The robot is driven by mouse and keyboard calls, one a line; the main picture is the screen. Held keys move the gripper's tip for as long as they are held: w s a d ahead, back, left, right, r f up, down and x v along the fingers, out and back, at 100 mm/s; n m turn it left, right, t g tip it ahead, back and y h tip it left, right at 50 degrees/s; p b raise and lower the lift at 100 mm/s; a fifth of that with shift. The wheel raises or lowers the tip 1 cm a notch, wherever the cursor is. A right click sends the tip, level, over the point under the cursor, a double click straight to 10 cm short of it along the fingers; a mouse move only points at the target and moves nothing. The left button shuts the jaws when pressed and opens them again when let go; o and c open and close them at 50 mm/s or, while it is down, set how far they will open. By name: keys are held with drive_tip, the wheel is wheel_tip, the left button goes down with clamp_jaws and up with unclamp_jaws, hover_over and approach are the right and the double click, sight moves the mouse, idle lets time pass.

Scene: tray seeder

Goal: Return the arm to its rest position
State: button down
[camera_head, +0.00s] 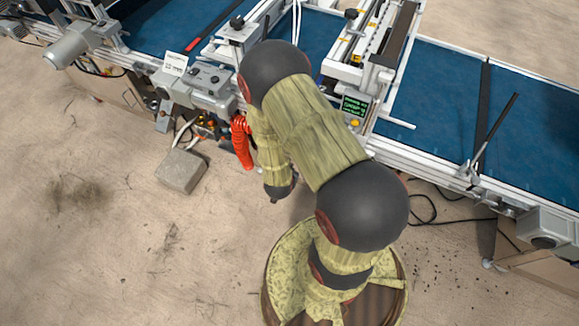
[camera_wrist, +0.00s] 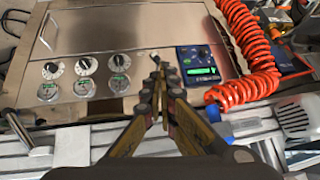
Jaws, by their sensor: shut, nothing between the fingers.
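My arm, in yellow-green covers with black joints, rises from its round base and bends over toward the tray seeder (camera_head: 390,40) in the head view. I cannot tell whether the fingertips touch the panel.
A red coiled hose (camera_wrist: 250,50) hangs right of my gripper; it also shows beside my arm in the head view (camera_head: 241,140). A blue conveyor belt (camera_head: 430,90) runs along the machine. A grey block (camera_head: 181,171) lies on the floor. The floor at front left is clear.

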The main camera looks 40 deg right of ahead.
idle(0.4)
drive_tip(key=s+a+f+n+g+y, duration=0.25)
drive_tip(key=s+a+f, duration=0.2)
drive_tip(key=a, duration=0.25)
drive_tip(key=a+r+n+g+y, duration=0.2)
drive_tip(key=a+r+n+y, duration=0.15)
drive_tip(key=a+r, duration=0.5)
drive_tip(key=s+a+r+n+t, duration=0.1)
drive_tip(key=r+n, duration=0.1)
drive_tip(key=r, duration=1.2)
drive_tip(key=s+a+r+n+t, duration=0.1)
drive_tip(key=s+r+n+t, duration=0.1)
drive_tip(key=r, duration=1.2)
drive_tip(key=s+a+r+n+t, duration=0.1)
drive_tip(key=s+r+n+t, duration=0.1)
drive_tip(key=r, duration=1.2)
drive_tip(key=shift+a+n, duration=0.2)
drive_tip(key=shift+n, duration=0.2)
drive_tip(key=shift+d, duration=0.15)
